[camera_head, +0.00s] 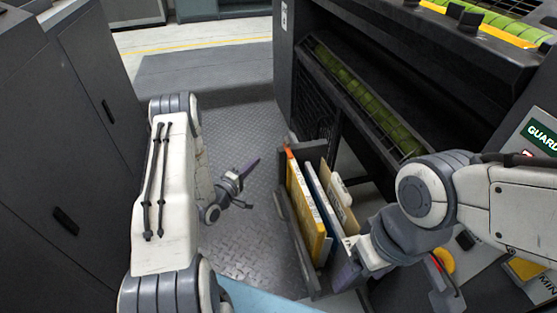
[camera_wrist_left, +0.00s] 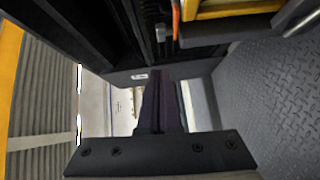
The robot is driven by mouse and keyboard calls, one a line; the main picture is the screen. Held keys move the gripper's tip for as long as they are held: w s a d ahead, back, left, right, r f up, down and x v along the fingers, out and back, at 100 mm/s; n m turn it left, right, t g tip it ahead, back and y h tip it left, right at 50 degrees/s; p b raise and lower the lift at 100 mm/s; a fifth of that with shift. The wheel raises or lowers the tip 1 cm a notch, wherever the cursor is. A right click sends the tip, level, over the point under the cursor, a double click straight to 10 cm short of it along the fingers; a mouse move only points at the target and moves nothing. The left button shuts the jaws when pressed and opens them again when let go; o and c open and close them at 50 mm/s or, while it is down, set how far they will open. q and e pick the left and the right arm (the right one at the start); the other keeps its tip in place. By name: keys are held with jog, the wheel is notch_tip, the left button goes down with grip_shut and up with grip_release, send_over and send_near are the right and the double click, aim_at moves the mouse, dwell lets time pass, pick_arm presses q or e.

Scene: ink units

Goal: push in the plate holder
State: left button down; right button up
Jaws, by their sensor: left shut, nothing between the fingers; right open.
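The plate holder (camera_head: 297,238) is a dark, open-topped box sticking out of the machine's front in the head view. Upright yellow, blue-edged and tan plates (camera_head: 306,212) stand in it. My left gripper (camera_head: 253,163) is shut and empty over the metal floor, apart from the holder and to its left. Its closed dark fingers (camera_wrist_left: 158,100) show in the left wrist view, with a yellow plate (camera_wrist_left: 235,9) at the top. My right gripper (camera_head: 343,274) is open at the near right end of the holder; its fingertips are partly hidden, and contact is unclear.
The dark machine (camera_head: 310,85) with green rollers (camera_head: 365,100) fills the right side. Grey cabinets (camera_head: 85,95) stand at the left. The tread-plate floor (camera_head: 250,235) between them is clear. A sloped panel with a yellow button (camera_head: 444,260) lies near my right arm.

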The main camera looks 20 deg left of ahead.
pick_arm(q)
jog(key=shift+n+t, duration=0.3)
jog(key=shift+n, duration=0.1)
jog(key=b+x, duration=0.1)
jog(key=x, duration=0.3)
jog(key=d+b+x, duration=0.1)
jog(key=b+x, duration=0.1)
jog(key=x, duration=0.2)
jog(key=d+b+x, duration=0.1)
jog(key=x, duration=0.3)
jog(key=shift+s+f, duration=0.3)
jog(key=shift+f, duration=0.05)
jog(key=shift+w+d, duration=0.15)
